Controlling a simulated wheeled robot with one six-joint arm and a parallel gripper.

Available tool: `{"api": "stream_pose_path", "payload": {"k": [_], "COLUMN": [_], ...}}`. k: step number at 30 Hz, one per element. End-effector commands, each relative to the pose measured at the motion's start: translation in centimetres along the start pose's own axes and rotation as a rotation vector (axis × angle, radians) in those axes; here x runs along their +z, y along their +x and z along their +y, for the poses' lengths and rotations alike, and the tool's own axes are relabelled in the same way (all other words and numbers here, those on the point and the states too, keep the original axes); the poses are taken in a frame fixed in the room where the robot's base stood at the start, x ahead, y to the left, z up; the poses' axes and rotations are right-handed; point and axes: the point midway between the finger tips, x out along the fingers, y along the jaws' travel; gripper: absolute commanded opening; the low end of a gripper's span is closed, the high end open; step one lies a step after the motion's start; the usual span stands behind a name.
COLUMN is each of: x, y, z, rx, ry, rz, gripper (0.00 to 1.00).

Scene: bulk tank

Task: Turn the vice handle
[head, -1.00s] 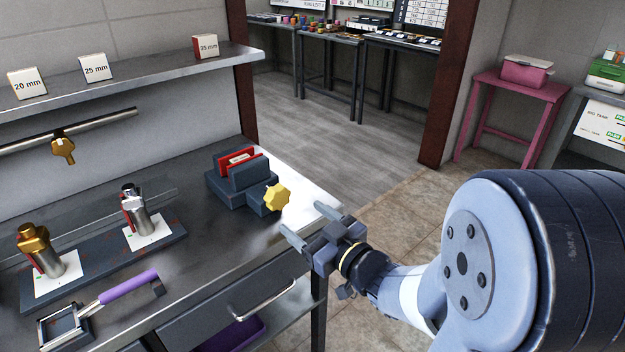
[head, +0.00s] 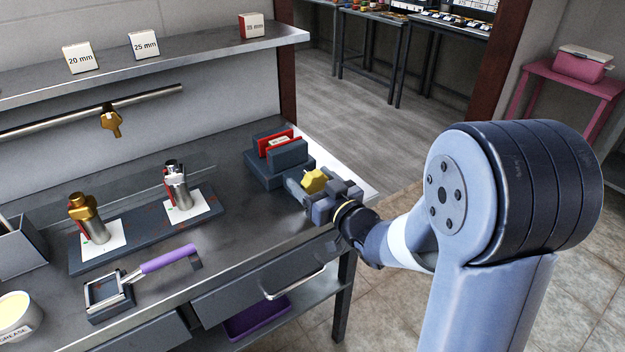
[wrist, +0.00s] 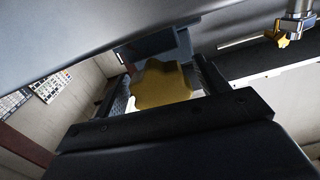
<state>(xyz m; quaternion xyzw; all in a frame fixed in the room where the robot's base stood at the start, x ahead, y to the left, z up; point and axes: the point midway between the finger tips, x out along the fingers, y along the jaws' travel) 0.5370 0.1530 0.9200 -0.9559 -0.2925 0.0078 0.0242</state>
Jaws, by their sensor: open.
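The vice (head: 268,177) is a dark grey block with red-lined jaws near the right end of the steel bench. A small pale piece sits between its jaws. Its yellow lobed handle (head: 314,181) faces my gripper (head: 312,190). My gripper is open, with its fingers on either side of the handle. In the wrist view the handle (wrist: 160,86) sits between the two fingers, with the grey vice body behind it. I cannot tell whether the fingers touch the handle.
Two metal cylinders on a dark plate (head: 210,205), a purple-handled tool (head: 165,260) and a grease tub (head: 14,314) stand to the left. A shelf (head: 200,52) with labelled blocks and a rail with a brass key-like piece (head: 111,122) are above. The bench's right edge is close.

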Motion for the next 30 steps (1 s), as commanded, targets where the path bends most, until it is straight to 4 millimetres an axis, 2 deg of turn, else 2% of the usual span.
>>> {"api": "stream_pose_path", "payload": {"k": [9,25,30], "x": [0.0,-0.01,0.17], "y": [0.3,0.27,0.28], "z": [-0.02,-0.02,-0.01], "rx": [0.0,0.0,-0.001], "ry": [0.0,0.0,-0.023], "rz": [0.0,0.0,0.002], "gripper": [0.69,0.26,0.25]}}
